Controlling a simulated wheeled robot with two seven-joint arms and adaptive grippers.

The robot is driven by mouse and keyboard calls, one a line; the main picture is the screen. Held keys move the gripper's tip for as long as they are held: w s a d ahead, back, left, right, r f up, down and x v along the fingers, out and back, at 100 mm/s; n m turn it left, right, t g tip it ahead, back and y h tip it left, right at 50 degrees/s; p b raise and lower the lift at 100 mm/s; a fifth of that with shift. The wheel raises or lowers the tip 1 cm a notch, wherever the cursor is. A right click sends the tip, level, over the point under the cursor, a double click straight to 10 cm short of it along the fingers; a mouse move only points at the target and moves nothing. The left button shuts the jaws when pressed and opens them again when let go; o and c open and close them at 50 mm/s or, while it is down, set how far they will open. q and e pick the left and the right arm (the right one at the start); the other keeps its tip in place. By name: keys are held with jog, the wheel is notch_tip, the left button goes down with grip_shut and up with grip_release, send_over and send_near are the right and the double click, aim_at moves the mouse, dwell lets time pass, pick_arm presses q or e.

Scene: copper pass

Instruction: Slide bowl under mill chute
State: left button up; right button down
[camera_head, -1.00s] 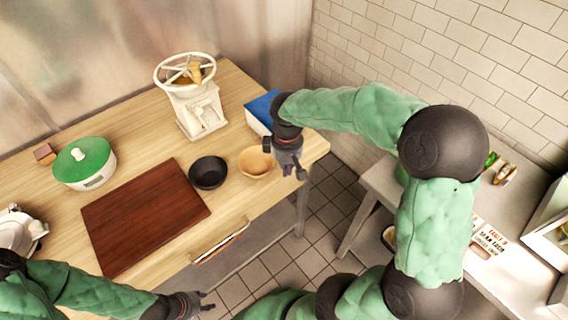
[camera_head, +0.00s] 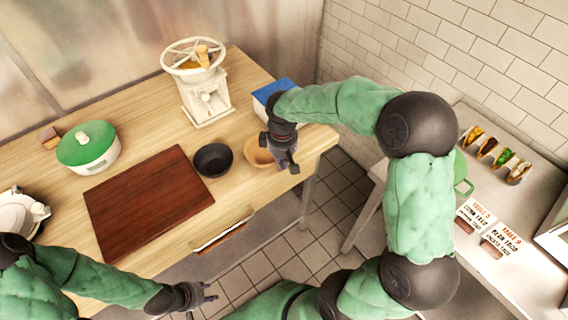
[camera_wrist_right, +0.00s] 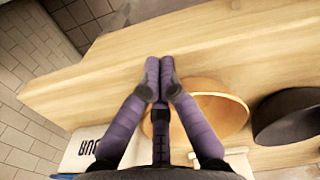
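The white mill (camera_head: 207,104) with a handwheel on top stands at the back of the wooden counter. A tan wooden bowl (camera_head: 253,153) sits upright near the counter's right front edge, in front of the mill, and also shows in the right wrist view (camera_wrist_right: 222,112). A black bowl (camera_head: 212,160) stands just left of it, partly seen in the wrist view (camera_wrist_right: 290,116). My right gripper (camera_head: 286,164) is at the tan bowl's right side; its fingertips (camera_wrist_right: 159,68) are together with nothing visible between them, overlapping the bowl's edge in view. Contact is unclear. My left gripper (camera_head: 208,293) is open and empty, off the counter's front.
A dark red cutting board (camera_head: 148,200) lies left of the bowls. A green-lidded pot (camera_head: 88,150) stands at left. A blue-topped box (camera_head: 270,92) is right of the mill, behind my right gripper. Counter between bowls and mill is clear. A side table with tacos (camera_head: 495,152) is at right.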

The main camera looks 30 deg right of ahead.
jog(key=w+a+p, duration=0.1)
jog(key=w+a, duration=0.1)
jog(key=w, duration=0.3)
jog(key=w+a+p, duration=0.1)
jog(key=w+p, duration=0.1)
jog(key=w, duration=0.3)
jog(key=w+a+p, duration=0.2)
jog(key=w, duration=0.3)
jog(key=shift+w+a, duration=0.3)
jog(key=shift+w, duration=0.05)
